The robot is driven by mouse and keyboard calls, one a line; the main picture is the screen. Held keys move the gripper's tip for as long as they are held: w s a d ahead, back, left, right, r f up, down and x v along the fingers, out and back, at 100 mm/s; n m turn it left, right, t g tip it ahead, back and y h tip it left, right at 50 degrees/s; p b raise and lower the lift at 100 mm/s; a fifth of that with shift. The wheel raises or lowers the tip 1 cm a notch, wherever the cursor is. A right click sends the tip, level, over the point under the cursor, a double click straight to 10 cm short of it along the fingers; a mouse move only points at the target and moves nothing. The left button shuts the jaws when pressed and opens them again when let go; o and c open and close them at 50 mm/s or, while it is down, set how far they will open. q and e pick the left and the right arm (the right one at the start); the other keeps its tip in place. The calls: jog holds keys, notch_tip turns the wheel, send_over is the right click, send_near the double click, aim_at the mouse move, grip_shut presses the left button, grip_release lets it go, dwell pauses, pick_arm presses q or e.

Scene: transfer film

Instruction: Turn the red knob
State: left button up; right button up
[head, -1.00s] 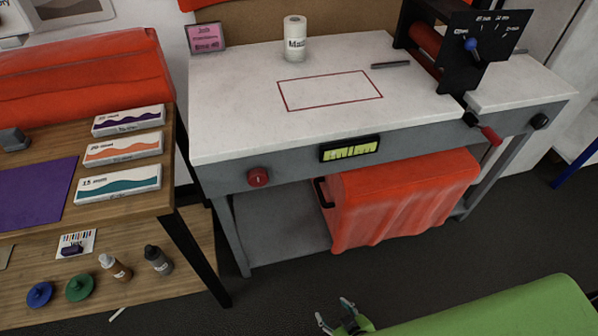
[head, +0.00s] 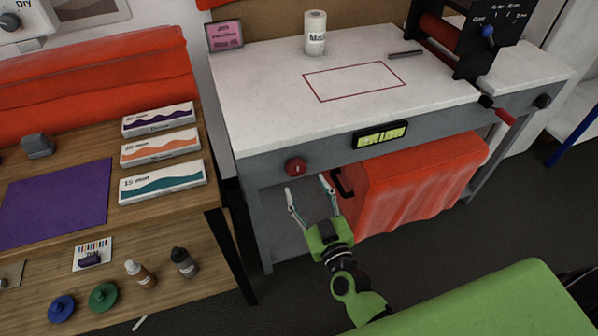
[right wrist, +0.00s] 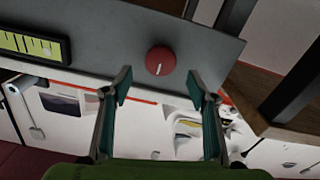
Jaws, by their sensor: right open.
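The red knob (head: 295,167) is round with a white mark and sits on the grey front panel of the white-topped bench, left of the yellow-green display. It also shows in the right wrist view (right wrist: 160,60), above and beyond my fingertips, with its mark near upright. My right gripper (head: 306,186) is open and empty, just below the knob and apart from it. Its two fingers (right wrist: 159,88) stand on either side of the knob's line in the right wrist view. My left gripper is not in view.
The display (head: 380,135) is to the right of the knob on the same panel. A red-orange box-like thing with a dark handle (head: 415,190) stands under the bench. A wooden table (head: 190,222) with boxes is at the left. A black-panelled press (head: 480,40) is at the back right.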

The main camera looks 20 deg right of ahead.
aim_at(298, 172)
jog(key=w, duration=0.6)
jog(key=shift+w+a, duration=0.15)
jog(key=shift+c, duration=0.3)
jog(key=c, duration=1)
